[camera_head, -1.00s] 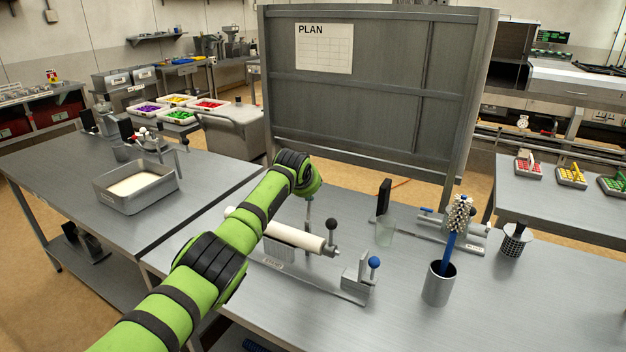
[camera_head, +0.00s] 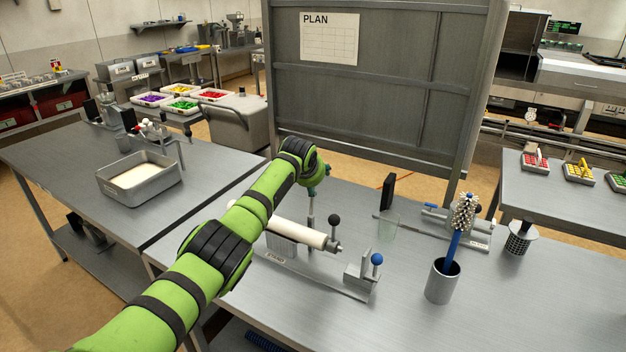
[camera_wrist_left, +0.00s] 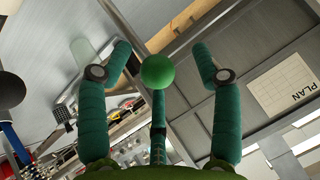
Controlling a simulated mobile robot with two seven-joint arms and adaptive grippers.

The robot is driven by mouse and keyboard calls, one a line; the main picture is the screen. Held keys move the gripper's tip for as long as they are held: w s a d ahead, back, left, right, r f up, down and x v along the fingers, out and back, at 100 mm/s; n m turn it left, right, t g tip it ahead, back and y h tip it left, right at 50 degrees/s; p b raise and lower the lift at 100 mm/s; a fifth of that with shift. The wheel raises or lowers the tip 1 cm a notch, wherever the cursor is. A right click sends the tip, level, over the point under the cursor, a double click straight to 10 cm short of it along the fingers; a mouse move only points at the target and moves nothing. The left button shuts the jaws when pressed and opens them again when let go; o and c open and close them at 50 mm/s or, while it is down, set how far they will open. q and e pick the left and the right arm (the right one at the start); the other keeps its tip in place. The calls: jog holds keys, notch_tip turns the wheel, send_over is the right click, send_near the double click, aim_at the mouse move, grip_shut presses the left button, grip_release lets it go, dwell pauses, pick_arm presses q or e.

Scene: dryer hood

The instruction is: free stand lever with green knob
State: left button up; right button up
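The gripper is open and not touching the knob there. In the head view my left arm reaches over the stand (camera_head: 330,285), and only a bit of the teal gripper (camera_head: 316,190) shows past the wrist. A grey post (camera_head: 310,208) rises below it; the green knob is hidden there. My right gripper is not in view.
On the stand lie a white roller (camera_head: 297,231), a black knob (camera_head: 334,220) and a blue knob (camera_head: 377,259). A metal cup with a brush (camera_head: 442,282) and a clear glass (camera_head: 387,228) stand to the right. The table front right is clear.

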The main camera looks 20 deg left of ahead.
pick_arm(q)
jog(key=shift+f, duration=0.15)
jog(key=shift+s+r, duration=0.5)
jog(key=shift+r, duration=0.05)
jog(key=v, duration=1)
jog(key=shift+s+d+r, duration=0.2)
jog(key=shift+s+d, duration=0.05)
jog(key=shift+s, duration=0.05)
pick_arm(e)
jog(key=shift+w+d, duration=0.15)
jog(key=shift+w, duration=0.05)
